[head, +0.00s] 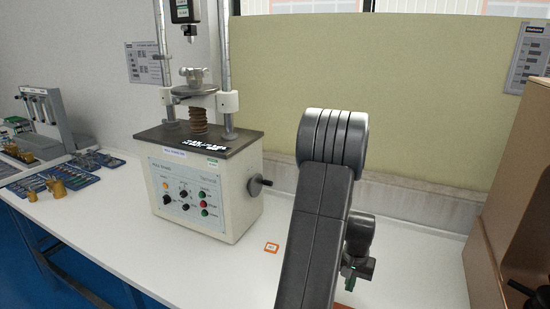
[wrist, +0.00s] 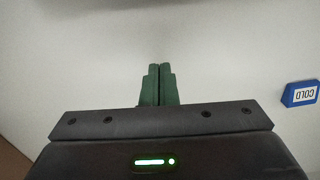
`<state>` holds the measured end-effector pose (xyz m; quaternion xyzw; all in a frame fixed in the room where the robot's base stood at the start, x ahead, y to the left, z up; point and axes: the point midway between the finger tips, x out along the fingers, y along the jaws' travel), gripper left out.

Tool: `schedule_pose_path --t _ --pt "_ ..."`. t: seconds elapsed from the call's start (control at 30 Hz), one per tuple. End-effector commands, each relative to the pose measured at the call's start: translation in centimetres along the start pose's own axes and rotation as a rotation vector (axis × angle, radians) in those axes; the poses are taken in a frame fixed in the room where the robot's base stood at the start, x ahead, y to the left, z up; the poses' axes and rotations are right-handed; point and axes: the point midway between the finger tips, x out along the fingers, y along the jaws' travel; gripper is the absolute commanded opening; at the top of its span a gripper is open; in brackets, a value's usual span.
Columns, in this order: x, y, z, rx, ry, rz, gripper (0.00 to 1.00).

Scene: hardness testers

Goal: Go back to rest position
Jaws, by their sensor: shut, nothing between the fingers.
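My gripper (wrist: 160,84) shows in the wrist view with its two green fingers closed together and nothing between them. It points over a bare white surface. In the head view my dark arm rises in front of the table, right of the middle, and a small green part of my gripper (head: 350,283) shows low behind it. The rest of the gripper is hidden by the arm there.
A hardness tester (head: 206,195) with a side knob stands left of my arm on the white table (head: 130,236). A small orange-edged tag (head: 271,247) lies between them. A blue COLD block (wrist: 300,93) is right of my fingers. A brown box (head: 505,210) stands at right.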

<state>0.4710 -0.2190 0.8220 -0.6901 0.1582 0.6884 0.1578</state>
Motion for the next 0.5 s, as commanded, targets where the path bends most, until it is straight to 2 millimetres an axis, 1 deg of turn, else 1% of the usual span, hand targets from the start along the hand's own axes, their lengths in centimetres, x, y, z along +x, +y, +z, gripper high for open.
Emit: schedule_pose_path --t 0.03,0.1,0.5 --pt "-0.2 0.0 -1.0 0.0 0.0 0.0 0.0" --pt "-0.1 0.0 -2.2 0.0 -0.001 0.0 0.0" --pt "-0.2 0.0 -8.8 -0.001 0.0 0.0 0.0"
